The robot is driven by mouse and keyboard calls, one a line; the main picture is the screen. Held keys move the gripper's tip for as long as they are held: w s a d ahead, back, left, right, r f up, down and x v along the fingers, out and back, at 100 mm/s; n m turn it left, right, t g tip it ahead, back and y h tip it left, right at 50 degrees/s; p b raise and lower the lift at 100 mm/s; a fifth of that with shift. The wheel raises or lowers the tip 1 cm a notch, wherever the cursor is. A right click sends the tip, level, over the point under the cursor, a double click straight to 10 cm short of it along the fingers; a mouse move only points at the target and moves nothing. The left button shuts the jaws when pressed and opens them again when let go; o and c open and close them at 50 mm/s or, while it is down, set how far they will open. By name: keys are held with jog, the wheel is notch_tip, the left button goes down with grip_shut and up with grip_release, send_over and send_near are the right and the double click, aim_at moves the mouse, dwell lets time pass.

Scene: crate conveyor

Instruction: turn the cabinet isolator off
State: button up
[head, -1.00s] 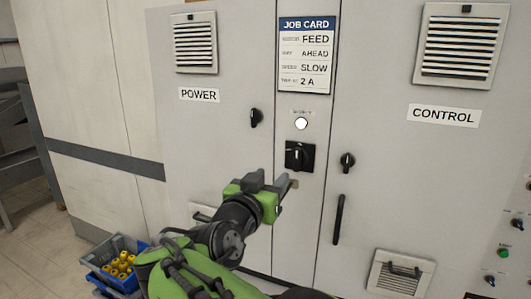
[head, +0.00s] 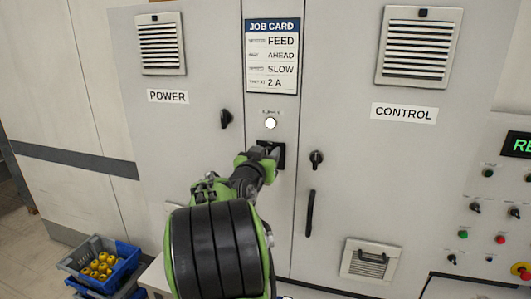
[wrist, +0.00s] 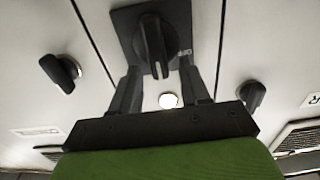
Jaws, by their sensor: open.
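The cabinet isolator is a black rotary handle on a square black plate, in the middle column of the cabinet below a white lamp (head: 270,123). In the head view my gripper (head: 264,151) covers most of the isolator (head: 282,158). In the wrist view the isolator handle (wrist: 153,42) shows large at the top, with "OFF" lettering on its plate to the right. My gripper (wrist: 160,72) is open, one finger each side of the handle's near end. I see gaps beside the handle; contact is not clear.
Black door handles (head: 225,118) and (head: 316,158) flank the isolator. A long black pull (head: 310,213) is lower right. Push buttons and a red-yellow stop (head: 521,270) sit at far right. Blue crates (head: 128,258) with yellow parts stand lower left.

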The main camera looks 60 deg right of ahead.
jog(key=shift+c, duration=0.4)
grip_shut()
jog(key=shift+w+n, duration=0.1)
jog(key=shift+n, duration=0.2)
jog(key=n, duration=0.2)
jog(key=w+n, duration=0.1)
jog(key=n, duration=0.2)
jog(key=n+b, duration=0.1)
jog(key=n, duration=0.2)
jog(key=shift+w+a+f, duration=0.15)
jog(key=shift+w+f, duration=0.15)
jog(key=shift+f, duration=0.05)
jog(key=n, duration=0.4)
jog(key=shift+w+f+n+p, duration=0.3)
jog(key=shift+f, duration=0.1)
jog(key=shift+f+n+p, duration=0.25)
jog(key=shift+n+p, duration=0.15)
jog(key=shift+n, duration=0.75)
jog(key=shift+f+n+p, duration=0.25)
jog(key=shift+n+p, duration=0.1)
jog(key=shift+n, duration=0.8)
